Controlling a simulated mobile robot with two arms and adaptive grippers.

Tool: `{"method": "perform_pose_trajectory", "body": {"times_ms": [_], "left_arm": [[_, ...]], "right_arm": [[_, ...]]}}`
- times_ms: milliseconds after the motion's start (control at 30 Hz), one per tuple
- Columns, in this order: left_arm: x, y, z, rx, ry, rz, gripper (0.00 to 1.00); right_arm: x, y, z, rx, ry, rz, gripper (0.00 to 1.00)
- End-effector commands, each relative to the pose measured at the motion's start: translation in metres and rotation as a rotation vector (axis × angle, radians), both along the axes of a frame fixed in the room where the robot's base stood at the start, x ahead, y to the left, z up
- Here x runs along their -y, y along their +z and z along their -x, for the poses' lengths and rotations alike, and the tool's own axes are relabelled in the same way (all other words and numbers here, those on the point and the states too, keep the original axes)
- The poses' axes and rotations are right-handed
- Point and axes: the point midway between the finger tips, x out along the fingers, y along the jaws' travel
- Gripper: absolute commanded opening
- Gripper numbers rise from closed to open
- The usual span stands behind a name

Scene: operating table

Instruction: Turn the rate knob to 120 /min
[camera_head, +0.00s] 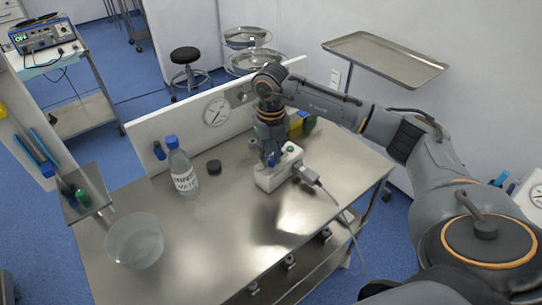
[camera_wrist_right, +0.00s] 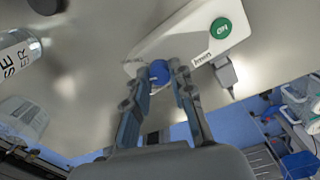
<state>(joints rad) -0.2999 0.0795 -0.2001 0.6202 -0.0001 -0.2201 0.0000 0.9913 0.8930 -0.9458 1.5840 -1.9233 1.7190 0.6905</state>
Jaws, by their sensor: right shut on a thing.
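A white box (camera_head: 268,182) stands on the steel table, and it also shows in the right wrist view (camera_wrist_right: 188,32). It has a green ON button (camera_head: 290,149) at one end and a round blue knob (camera_wrist_right: 159,72) at the other. My right gripper (camera_head: 270,160) points down over the box. Its two fingers are closed on the knob, one on each side, and partly hide it. A small pale mark shows on the knob, but I cannot read any scale or rate value. My left gripper is out of view.
A grey plug with a cable (camera_head: 308,175) sticks out of the box's right side. A labelled bottle (camera_head: 180,168), a black puck (camera_head: 214,167) and a clear bowl (camera_head: 134,240) stand to the left. A white dial (camera_head: 216,112) is on the back panel. The table front is clear.

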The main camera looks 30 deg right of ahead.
Motion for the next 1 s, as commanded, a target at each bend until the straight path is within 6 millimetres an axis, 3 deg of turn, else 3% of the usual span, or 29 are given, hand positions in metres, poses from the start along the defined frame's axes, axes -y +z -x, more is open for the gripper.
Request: {"method": "perform_pose_trajectory", "body": {"times_ms": [500,1000], "left_arm": [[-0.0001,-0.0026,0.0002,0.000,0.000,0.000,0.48],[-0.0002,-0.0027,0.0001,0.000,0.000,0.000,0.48]], "right_arm": [[-0.0001,0.0005,-0.0001,0.000,-0.425,0.000,0.00],[0.0000,0.0005,-0.0001,0.001,-0.572,0.000,0.00]]}}
